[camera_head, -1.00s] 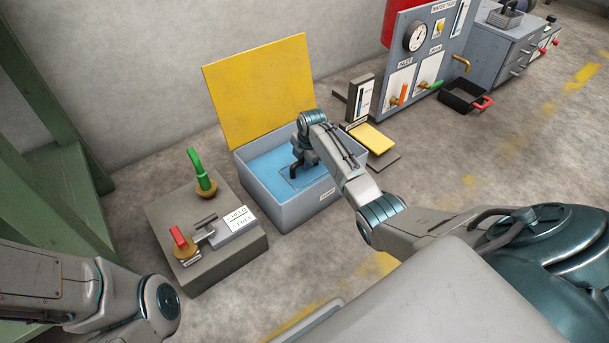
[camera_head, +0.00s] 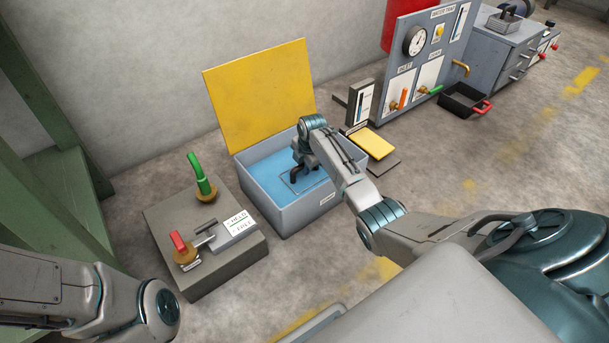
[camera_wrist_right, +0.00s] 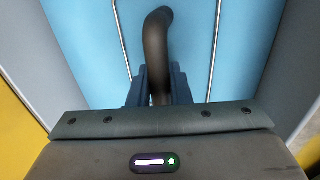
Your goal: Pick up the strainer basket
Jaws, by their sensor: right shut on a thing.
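The strainer basket (camera_head: 294,189) shows as a thin wire rectangle in the blue inside of an open grey box. In the right wrist view, its two wire sides (camera_wrist_right: 215,45) run along either side of a dark curved handle (camera_wrist_right: 156,40). My right gripper (camera_head: 303,172) reaches down into the box over the wire rectangle. In the wrist view, its fingers (camera_wrist_right: 158,88) are shut on the dark handle. The basket's lower part cannot be made out. My left arm shows at the lower left, but its gripper is out of view.
The grey box (camera_head: 290,218) has a raised yellow lid (camera_head: 260,90) behind it. A block (camera_head: 225,265) with green and red handles stands to its left. A yellow pad (camera_head: 372,142), a gauge panel (camera_head: 430,60) and a black tray (camera_head: 460,103) are to the right.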

